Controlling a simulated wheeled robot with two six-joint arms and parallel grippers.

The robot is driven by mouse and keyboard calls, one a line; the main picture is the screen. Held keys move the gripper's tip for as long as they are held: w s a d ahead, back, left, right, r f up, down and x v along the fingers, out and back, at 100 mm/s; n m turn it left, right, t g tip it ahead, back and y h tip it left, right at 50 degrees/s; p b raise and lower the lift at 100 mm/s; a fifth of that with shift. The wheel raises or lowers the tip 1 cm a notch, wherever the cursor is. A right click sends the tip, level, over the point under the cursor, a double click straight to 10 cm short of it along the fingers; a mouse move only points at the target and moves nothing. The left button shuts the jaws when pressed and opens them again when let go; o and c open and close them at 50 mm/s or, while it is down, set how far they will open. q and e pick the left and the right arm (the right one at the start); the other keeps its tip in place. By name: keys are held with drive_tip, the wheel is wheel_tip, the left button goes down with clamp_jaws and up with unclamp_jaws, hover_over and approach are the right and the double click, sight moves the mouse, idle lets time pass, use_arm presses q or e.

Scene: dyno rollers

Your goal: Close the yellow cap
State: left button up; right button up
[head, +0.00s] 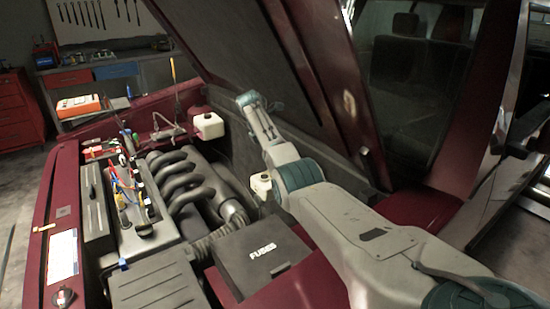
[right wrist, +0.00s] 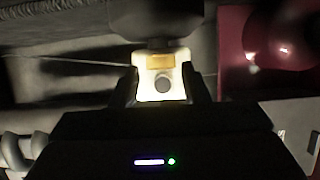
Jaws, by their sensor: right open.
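In the right wrist view a brightly lit white reservoir (right wrist: 147,90) sits between the fingers of my right gripper (right wrist: 163,92). A yellow-orange piece (right wrist: 160,62), likely the cap, lies at its far edge, beside a dark round spot (right wrist: 163,86) that looks like the open neck. The fingers are apart, one on each side of the reservoir; whether they touch it I cannot tell. In the head view two white reservoirs show, one at the back (head: 208,126) and one beside my right arm (head: 261,184). My left gripper is not in view.
The raised hood (head: 270,60) slopes over the engine bay. A black fuse box (head: 262,256), curved intake pipes (head: 185,180) and a battery with wires (head: 125,190) fill the bay. A dark shape (right wrist: 155,22) is above the yellow piece in the wrist view.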

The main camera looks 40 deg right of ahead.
drive_tip(key=x, duration=0.4)
drive_tip(key=shift+f, duration=0.4)
clamp_jaws()
